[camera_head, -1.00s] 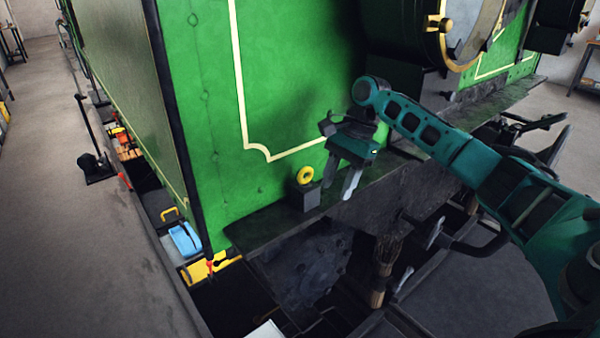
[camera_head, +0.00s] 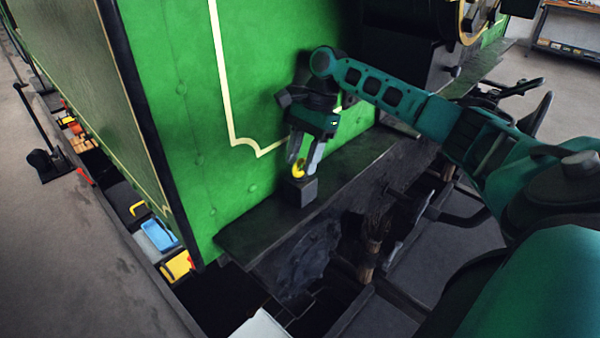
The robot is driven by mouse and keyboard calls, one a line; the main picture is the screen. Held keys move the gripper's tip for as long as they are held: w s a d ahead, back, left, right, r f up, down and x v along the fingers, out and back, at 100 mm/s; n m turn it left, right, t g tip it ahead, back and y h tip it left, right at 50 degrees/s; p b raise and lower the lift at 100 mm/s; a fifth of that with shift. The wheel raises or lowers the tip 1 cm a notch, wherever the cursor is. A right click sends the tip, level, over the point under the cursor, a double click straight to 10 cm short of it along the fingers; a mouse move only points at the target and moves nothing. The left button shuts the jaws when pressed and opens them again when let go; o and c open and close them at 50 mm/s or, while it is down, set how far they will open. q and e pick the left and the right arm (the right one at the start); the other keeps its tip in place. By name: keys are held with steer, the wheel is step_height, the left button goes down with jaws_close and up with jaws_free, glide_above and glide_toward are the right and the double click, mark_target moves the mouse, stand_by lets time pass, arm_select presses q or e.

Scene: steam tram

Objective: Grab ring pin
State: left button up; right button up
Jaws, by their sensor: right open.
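The yellow ring pin (camera_head: 298,171) stands on a small dark block (camera_head: 299,191) on the dark ledge at the front of the green tram. My right gripper (camera_head: 305,160) points down over the ring with its two grey fingers. The fingers are apart, and the ring shows at their tips, partly hidden by them. I cannot tell whether the fingers touch it. My left gripper does not show.
The green tram wall (camera_head: 190,110) rises close behind the block. The dark ledge (camera_head: 350,150) runs to the right and is clear there. A brush-like thing (camera_head: 371,245) hangs below it. A blue tray (camera_head: 159,236) and a yellow box (camera_head: 176,266) lie in the pit at left.

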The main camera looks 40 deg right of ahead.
steer(key=shift+x, duration=0.75)
steer(key=shift+c, duration=0.2)
steer(key=shift+w, duration=0.1)
jaws_close()
